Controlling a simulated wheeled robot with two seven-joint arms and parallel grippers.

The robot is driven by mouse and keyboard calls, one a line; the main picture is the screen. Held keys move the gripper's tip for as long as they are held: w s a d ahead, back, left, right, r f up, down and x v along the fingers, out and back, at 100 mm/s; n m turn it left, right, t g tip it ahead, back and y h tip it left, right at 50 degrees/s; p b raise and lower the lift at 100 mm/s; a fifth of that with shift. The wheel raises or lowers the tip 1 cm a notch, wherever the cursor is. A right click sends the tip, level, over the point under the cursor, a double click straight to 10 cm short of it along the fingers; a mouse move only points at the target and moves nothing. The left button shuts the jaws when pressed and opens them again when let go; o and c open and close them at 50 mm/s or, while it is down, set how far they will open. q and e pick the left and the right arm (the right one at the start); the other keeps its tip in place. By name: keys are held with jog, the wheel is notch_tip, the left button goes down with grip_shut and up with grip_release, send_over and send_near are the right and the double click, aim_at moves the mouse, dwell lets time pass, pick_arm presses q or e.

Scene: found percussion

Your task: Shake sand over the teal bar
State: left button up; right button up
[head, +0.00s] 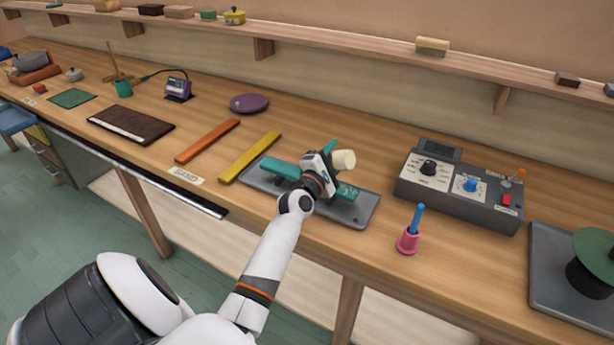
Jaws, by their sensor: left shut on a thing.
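The teal bar (281,168) lies across a grey tray (366,208) near the front of the bench, at the middle of the head view. My left arm reaches over it and hides its middle. My left gripper (328,166) is shut on a cream cylindrical shaker (344,160), held tilted above the bar. Much of the shaker is hidden by the gripper. I cannot make out sand falling or lying on the bar. My right gripper is not in view.
Yellow (250,157) and orange (208,141) bars lie left of the tray, near a "SAND" label (186,174). A shelf (350,48) runs along the wall.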

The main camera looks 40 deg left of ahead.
pick_arm(q)
jog(key=shift+r, duration=0.1)
jog(key=shift+s+a+b, duration=0.3)
jog(key=shift+a+b, duration=0.3)
jog(key=shift+a, duration=0.7)
jog(key=shift+s+a+b, duration=0.3)
jog(key=shift+a+b, duration=0.3)
jog(key=shift+a, duration=0.75)
jog(key=shift+s+a+b, duration=0.3)
jog(key=shift+a+b, duration=0.3)
jog(key=shift+a, duration=0.7)
jog(key=shift+r+m+b, duration=0.15)
jog(key=shift+m+b, duration=0.3)
jog(key=shift+m, duration=0.55)
jog(key=m, duration=0.3)
jog(key=shift+r+h+b, duration=0.35)
jog(key=shift+h, duration=0.05)
notch_tip(320, 180, up, 2)
jog(key=m+h, duration=0.1)
jog(key=m, duration=0.6)
jog(key=shift+m, duration=0.3)
